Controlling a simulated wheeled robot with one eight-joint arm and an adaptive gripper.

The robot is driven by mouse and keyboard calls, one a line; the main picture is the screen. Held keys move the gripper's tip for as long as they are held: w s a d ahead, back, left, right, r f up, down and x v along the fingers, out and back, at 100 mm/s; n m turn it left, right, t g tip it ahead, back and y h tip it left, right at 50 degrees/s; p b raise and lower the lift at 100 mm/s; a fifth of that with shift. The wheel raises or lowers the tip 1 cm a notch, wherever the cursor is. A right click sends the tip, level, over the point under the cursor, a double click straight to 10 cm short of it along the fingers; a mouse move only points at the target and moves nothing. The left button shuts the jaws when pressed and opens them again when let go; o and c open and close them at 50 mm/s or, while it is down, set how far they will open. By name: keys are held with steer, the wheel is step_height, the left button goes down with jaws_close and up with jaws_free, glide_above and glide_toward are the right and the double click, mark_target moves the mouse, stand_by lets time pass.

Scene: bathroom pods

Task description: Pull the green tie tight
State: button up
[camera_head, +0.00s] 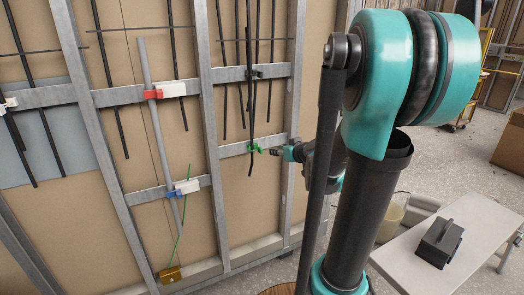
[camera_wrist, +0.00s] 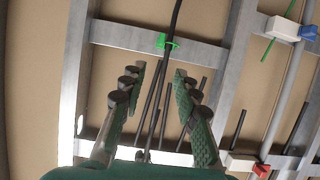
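The green tie (camera_head: 256,148) is a small bright loop on dark cables where they cross a grey metal rail. It also shows in the wrist view (camera_wrist: 165,41), just beyond my fingertips. My gripper (camera_head: 274,152) is right beside the tie, on its right in the head view. In the wrist view my gripper (camera_wrist: 158,72) is open, with its two ridged green fingers spread apart. Nothing is held between them. The dark cables (camera_wrist: 156,100) show in the gap between the fingers. I cannot tell whether any fingertip touches the tie.
Grey metal studs and rails frame the tan wall panels. A red-and-white clip (camera_head: 166,91) and a blue-and-white clip (camera_head: 182,188) hold a grey pipe (camera_head: 154,110) on the left. A grey table (camera_head: 480,220) with a dark device (camera_head: 438,243) stands at the lower right.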

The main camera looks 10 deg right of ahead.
mark_target(261, 148)
steer(key=x, duration=1.7)
steer(key=shift+f, duration=0.2)
jaws_close()
